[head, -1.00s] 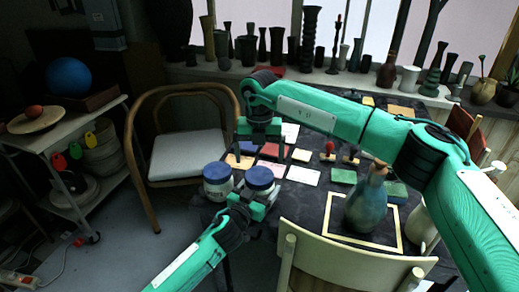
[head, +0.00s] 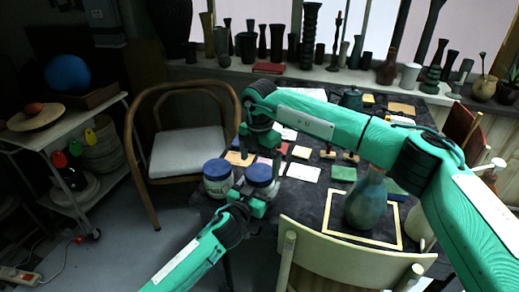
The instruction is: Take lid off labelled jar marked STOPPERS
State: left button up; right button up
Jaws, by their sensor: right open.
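Two pale jars with dark blue lids stand side by side at the table's left edge in the head view. The left jar (head: 218,188) carries dark lettering too small to read surely; its lid (head: 217,168) is on. The right jar's lid (head: 259,174) is on, and its body is mostly hidden behind my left gripper. My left gripper (head: 250,199) is at the front of the right jar; whether its fingers are closed on it I cannot tell. My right gripper (head: 260,150) points down, open and empty, above and behind the right jar's lid.
A blue-green vase (head: 367,203) stands inside a pale frame on the table. A chair (head: 345,262) is at the front and a wooden armchair (head: 187,152) at the left. Cards and stamps lie behind the jars. Vases line the sill.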

aim_at(260, 172)
jog(key=shift+f, duration=1.55)
jog(key=shift+c, duration=0.2)
jog(key=c, duration=1)
jog(key=shift+o, duration=0.2)
jog(key=n, duration=0.6)
jog(key=shift+n, duration=0.3)
jog(key=n, duration=1)
jog(key=shift+r+n, duration=0.1)
jog(key=shift+n, duration=0.2)
jog(key=n, duration=0.4)
jog(key=shift+n, duration=0.3)
jog(key=n, duration=0.8)
